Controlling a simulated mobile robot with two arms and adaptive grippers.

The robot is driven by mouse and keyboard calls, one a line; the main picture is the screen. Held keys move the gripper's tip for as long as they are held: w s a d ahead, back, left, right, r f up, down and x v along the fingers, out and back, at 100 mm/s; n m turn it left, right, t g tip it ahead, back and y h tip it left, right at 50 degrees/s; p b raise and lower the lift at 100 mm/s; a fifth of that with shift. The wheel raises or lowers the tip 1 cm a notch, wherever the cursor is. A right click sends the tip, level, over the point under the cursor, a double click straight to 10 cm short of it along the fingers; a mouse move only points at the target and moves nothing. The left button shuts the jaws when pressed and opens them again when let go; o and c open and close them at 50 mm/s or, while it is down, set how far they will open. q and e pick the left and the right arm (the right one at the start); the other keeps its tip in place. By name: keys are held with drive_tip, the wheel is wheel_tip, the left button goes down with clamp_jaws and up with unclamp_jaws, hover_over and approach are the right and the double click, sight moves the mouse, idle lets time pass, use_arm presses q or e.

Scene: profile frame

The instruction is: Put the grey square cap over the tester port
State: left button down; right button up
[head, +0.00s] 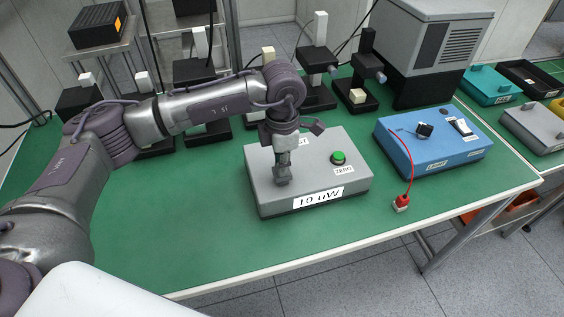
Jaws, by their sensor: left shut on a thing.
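My left gripper (283,160) points down over the left part of the grey tester box (315,178). It is shut on a small grey cap (281,178), which is partly covered by the fingers. The cap is at or just above the box top, near its front edge; I cannot tell whether it touches. The port is not visible; the gripper and cap may hide it. The box has a green button (338,158) marked ZERO and a front label reading 10 uW. My right gripper is not in view.
A blue box (430,152) with a black knob stands to the right. Black stands and a grey cabinet (425,50) line the back. The green mat (190,220) is clear at front left.

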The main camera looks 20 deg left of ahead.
use_arm(q)
drive_tip(key=shift+f+b, duration=0.8)
drive_tip(key=shift+f, duration=0.15)
drive_tip(key=c, duration=1.1)
unclamp_jaws()
drive_tip(key=shift+o, duration=0.2)
drive_tip(key=shift+r, duration=0.15)
wheel_tip(320, 180, up, 12)
drive_tip(key=shift+f, duration=0.2)
